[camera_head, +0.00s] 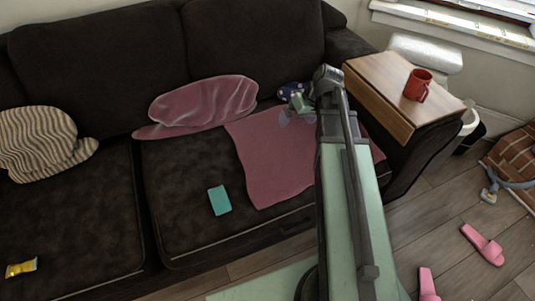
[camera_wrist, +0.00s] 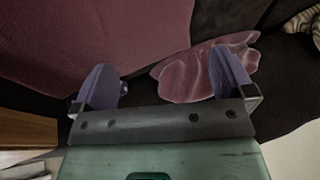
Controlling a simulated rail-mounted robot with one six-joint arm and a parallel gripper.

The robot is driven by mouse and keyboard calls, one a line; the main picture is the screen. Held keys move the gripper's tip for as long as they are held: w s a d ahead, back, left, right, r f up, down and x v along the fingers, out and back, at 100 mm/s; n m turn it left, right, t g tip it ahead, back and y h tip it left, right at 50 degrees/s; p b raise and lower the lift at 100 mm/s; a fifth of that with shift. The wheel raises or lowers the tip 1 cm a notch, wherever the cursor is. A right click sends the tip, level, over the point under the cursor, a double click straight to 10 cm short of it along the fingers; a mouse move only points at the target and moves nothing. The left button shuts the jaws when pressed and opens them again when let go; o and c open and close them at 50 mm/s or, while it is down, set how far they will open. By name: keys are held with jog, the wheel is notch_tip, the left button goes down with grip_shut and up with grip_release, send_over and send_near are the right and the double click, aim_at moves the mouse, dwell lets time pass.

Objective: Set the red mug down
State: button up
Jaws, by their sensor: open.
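The red mug (camera_head: 418,85) stands upright on the wooden board (camera_head: 385,88) over the sofa's right arm, its handle toward the right. Nothing of mine touches it. My gripper (camera_head: 291,118) is to the left of the mug, over the sofa seat and the pink cloth, partly hidden by my arm in the head view. In the wrist view my gripper (camera_wrist: 162,80) has its two purple fingers wide apart with nothing held between them. The mug is not visible in the wrist view.
A pink blanket (camera_head: 265,160) lies on the seat, with a pink cushion (camera_head: 205,103) behind it. A dark blue spotted object (camera_head: 290,89) is beside my gripper. A teal item (camera_head: 219,200) and yellow packet (camera_head: 21,268) lie on the seat. Pink slippers (camera_head: 482,245) are on the floor.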

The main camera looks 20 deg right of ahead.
jog(key=s+a+g+h, duration=0.1)
jog(key=s+a, duration=0.4)
jog(key=a, duration=0.2)
jog(key=s+a+f+g+h, duration=0.1)
jog(key=s+a+h, duration=0.1)
jog(key=s+a, duration=0.3)
jog(key=a, duration=0.3)
jog(key=shift+f+m+g+h, duration=0.15)
jog(key=shift+m+g+h, duration=0.15)
jog(key=shift+m+g, duration=0.1)
